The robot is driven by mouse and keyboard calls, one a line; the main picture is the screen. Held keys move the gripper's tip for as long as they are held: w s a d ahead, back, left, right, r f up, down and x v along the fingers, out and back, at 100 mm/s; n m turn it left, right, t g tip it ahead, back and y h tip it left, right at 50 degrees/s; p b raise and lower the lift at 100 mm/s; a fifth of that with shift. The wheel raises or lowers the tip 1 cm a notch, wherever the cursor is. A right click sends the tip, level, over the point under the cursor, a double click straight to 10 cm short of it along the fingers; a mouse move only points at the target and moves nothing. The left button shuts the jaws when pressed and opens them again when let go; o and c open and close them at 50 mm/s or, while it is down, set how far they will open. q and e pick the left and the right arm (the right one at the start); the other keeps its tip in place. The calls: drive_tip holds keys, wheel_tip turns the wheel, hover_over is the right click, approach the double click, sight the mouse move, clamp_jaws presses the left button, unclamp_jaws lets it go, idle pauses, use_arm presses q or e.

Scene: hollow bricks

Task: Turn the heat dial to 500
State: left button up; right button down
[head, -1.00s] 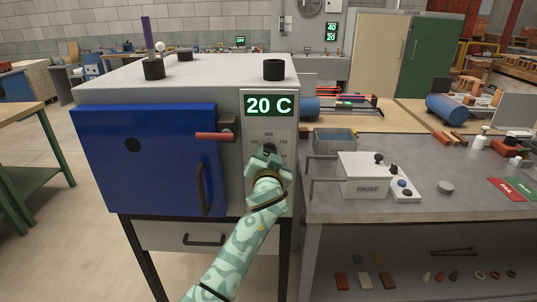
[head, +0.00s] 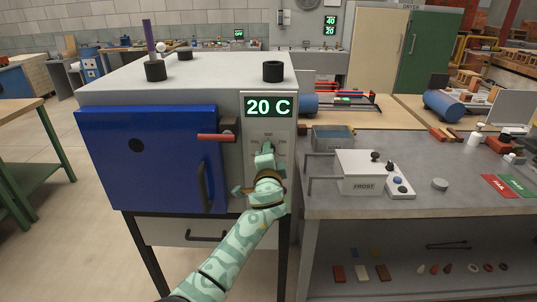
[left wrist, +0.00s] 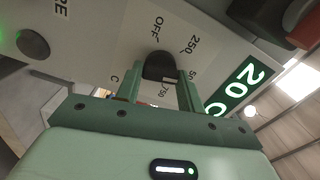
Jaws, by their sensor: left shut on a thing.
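The heat dial (left wrist: 158,64) is a dark knob on the pale front panel of the furnace, with OFF, 250 and 750 printed around it. Its pointer direction is not clear. My left gripper (left wrist: 160,88) is shut on the dial, with one finger on each side. In the head view the left gripper (head: 266,155) covers most of the dial, below the furnace's green display (head: 268,107), which reads 20 C. My right gripper is not in view.
The furnace's blue door (head: 145,165) is shut, with a red-handled latch (head: 215,137) near the panel. A round button (left wrist: 32,43) sits beside the dial. A FROST box (head: 362,170) stands on the grey bench (head: 450,205) to the right.

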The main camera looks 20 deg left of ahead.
use_arm(q)
drive_tip(key=shift+f+m, duration=0.1)
drive_tip(key=shift+m, duration=1)
drive_tip(key=shift+p, duration=0.3)
drive_tip(key=o, duration=1)
drive_tip(key=p+v, duration=0.2)
drive_tip(key=v, duration=1.4)
drive_tip(key=shift+s+p, duration=0.15)
drive_tip(key=shift+p, duration=0.25)
